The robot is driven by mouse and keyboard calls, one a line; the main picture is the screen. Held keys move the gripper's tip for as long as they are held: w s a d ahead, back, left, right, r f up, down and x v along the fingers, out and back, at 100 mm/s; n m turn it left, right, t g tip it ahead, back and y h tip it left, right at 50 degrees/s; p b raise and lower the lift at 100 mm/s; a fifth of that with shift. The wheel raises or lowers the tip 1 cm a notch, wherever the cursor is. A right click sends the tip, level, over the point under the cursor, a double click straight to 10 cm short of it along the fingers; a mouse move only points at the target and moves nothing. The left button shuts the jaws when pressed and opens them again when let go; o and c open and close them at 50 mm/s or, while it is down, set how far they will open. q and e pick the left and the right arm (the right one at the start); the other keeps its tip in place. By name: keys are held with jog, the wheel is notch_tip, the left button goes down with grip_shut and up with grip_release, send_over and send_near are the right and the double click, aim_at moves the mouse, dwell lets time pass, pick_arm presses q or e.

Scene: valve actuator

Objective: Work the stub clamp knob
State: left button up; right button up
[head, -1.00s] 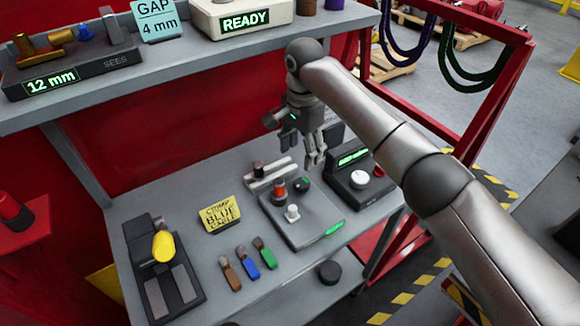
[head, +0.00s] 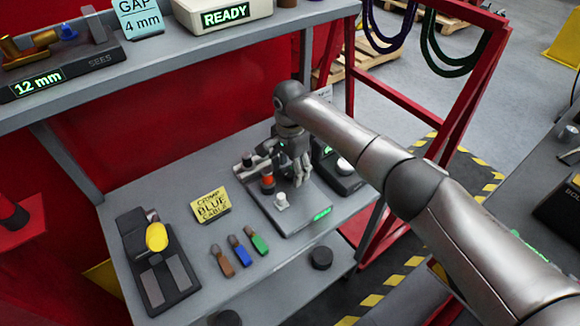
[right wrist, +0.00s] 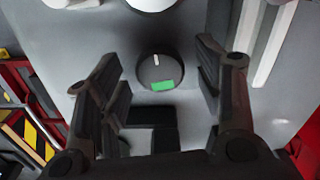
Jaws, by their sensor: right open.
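A dark round knob (right wrist: 160,72) with a white pointer mark and a green patch sits on a grey plate in the right wrist view. I take it for the stub clamp knob. In the head view it is hidden behind my gripper. My right gripper (head: 300,182) points down over the right part of the grey plate (head: 300,216). Its open fingers (right wrist: 165,85) show on either side of the knob in the wrist view, with a gap on each side and nothing held. My left gripper is not in view.
A red-topped post (head: 267,182) and a white knob (head: 282,201) stand on the same plate, close to my gripper. A dark box with a white dial (head: 345,166) stands to the right. A yellow sign (head: 210,205) and coloured connectors (head: 239,250) lie to the left.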

jog(key=c, duration=1)
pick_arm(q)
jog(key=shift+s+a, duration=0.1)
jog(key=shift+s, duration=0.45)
